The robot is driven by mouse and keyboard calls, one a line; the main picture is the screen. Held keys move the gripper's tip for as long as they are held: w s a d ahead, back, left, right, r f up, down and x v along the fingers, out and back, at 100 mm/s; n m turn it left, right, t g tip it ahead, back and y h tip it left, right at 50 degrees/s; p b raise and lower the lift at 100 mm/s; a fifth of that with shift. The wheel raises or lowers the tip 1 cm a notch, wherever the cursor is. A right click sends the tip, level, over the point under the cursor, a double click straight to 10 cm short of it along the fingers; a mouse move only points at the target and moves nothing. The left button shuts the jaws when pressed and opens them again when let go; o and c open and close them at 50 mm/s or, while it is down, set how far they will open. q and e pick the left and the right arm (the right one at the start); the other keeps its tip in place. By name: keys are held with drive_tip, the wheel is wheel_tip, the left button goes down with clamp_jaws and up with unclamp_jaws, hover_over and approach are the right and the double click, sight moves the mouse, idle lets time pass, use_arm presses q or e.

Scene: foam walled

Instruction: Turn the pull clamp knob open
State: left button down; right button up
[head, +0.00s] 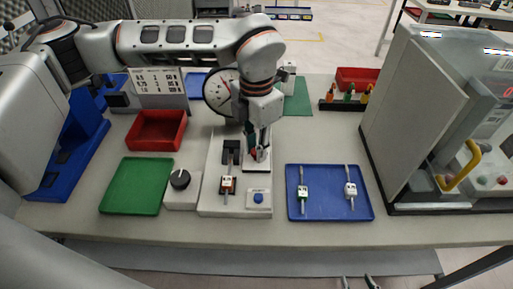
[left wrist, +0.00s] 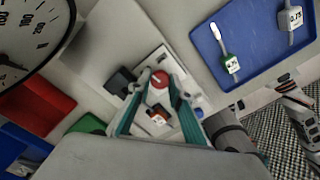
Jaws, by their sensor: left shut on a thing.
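The pull clamp (head: 266,165) stands at the right of a white fixture base (head: 212,200) on the bench. Its red knob (left wrist: 160,79) shows between the teal fingers in the left wrist view. My left gripper (head: 257,152) reaches down onto the knob from above. In the left wrist view the left gripper (left wrist: 163,92) is shut on the knob, which is mostly hidden by the fingers in the head view. My right gripper (head: 359,283) shows only its two fingertips at the bottom edge of the head view, apart and empty.
A tagged part (head: 228,185) sits in the fixture, with a blue button (head: 258,198) beside it. A blue tray (head: 325,208) holds two tagged parts. A cabinet (head: 400,125) blocks the right.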

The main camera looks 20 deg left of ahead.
use_arm(q)
drive_tip(key=n, duration=0.3)
drive_tip(key=shift+n+b, duration=0.3)
drive_tip(key=shift+r+n, duration=0.1)
drive_tip(key=shift+n, duration=1.8)
drive_tip(key=shift+w, duration=0.1)
drive_tip(key=c, duration=1.8)
unclamp_jaws()
wheel_tip(320, 180, up, 12)
